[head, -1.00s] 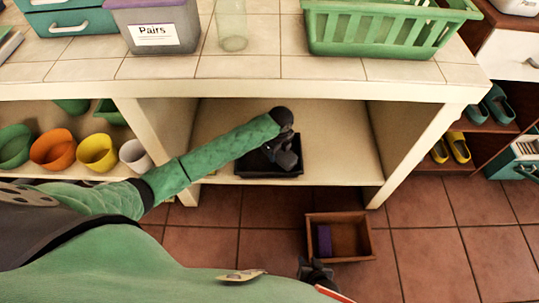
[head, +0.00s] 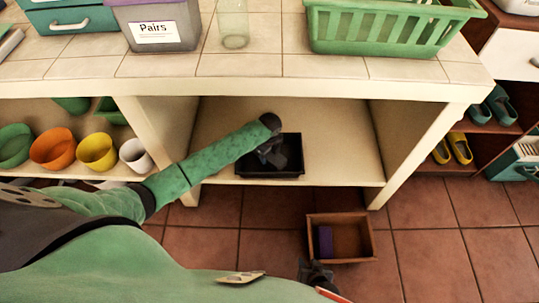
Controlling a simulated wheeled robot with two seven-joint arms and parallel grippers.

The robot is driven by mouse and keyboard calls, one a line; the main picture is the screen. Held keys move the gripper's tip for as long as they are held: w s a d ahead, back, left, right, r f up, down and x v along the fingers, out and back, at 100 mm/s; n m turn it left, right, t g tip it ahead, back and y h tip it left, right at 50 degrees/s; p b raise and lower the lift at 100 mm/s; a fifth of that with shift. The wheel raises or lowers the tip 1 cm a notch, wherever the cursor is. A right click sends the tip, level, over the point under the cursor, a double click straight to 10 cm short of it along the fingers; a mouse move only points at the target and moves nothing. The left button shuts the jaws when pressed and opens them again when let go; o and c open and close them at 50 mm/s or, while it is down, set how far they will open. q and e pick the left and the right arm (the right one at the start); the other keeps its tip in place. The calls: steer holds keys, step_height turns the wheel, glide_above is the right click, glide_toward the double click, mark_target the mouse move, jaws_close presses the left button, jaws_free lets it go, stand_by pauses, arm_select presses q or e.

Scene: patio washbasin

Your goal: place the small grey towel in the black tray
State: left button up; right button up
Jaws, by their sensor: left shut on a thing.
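The black tray (head: 290,172) sits on the shelf under the tiled counter, near its front edge. My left arm reaches in from the left, and my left gripper (head: 276,158) is over the left and middle part of the tray. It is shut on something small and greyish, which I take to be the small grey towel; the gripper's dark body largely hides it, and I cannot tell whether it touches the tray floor. My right gripper (head: 316,272) is low in the picture, in front of the wooden box; its jaws are too small and dark to read.
A wooden box (head: 358,219) with a purple item (head: 325,241) stands on the tiled floor. The counter edge (head: 290,88) overhangs the shelf. Colored pots (head: 97,151) stand in the left bay. A green basket (head: 385,30) is on the counter. The shelf right of the tray is clear.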

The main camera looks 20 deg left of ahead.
arm_select(q)
steer(key=shift+f, duration=0.1)
steer(key=o, duration=1.1)
